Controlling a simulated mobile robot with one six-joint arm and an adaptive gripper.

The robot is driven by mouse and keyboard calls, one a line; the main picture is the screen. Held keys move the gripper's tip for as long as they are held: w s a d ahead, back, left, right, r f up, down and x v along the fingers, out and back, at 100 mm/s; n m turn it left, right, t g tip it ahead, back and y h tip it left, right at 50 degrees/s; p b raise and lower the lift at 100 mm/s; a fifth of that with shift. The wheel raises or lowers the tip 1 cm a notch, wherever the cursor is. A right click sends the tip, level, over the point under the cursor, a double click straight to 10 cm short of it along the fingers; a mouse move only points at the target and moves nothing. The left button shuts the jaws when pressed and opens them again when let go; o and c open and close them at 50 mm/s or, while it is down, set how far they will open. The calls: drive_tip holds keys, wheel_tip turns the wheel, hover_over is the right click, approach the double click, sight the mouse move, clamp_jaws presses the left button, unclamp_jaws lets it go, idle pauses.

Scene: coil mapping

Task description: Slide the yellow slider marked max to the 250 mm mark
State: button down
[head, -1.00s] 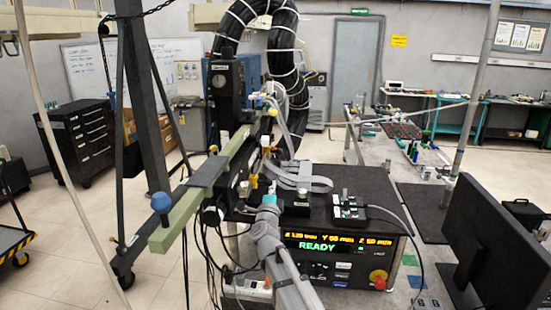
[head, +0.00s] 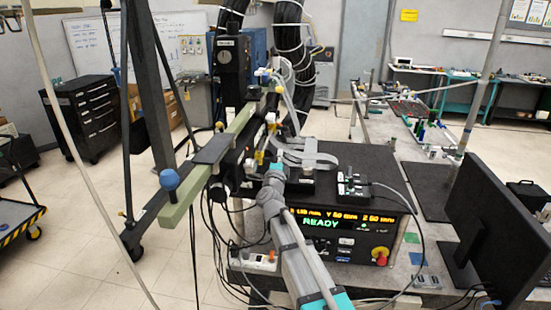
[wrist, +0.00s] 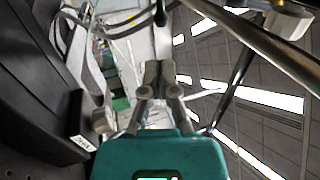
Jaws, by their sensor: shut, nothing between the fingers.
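A black bench unit with a lit display (head: 325,221) reading READY stands right of the rail. A small black control box (head: 354,187), grey ribbon cables (head: 308,155) and a monitor (head: 500,220) are nearby. Loose cables hang below the rail. Thick black hoses rise behind it.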

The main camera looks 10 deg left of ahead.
sight(286, 128)
drive_tip(key=p+x, duration=0.2)
drive_tip(key=x, duration=0.8)
drive_tip(key=shift+p, duration=0.4)
drive_tip(key=shift+w, duration=0.15)
drive_tip(key=w, duration=0.5)
drive_tip(key=shift+w, duration=0.25)
drive_tip(key=shift+d+r, duration=0.1)
drive_tip(key=shift+r, duration=0.05)
drive_tip(key=shift+w, duration=0.1)
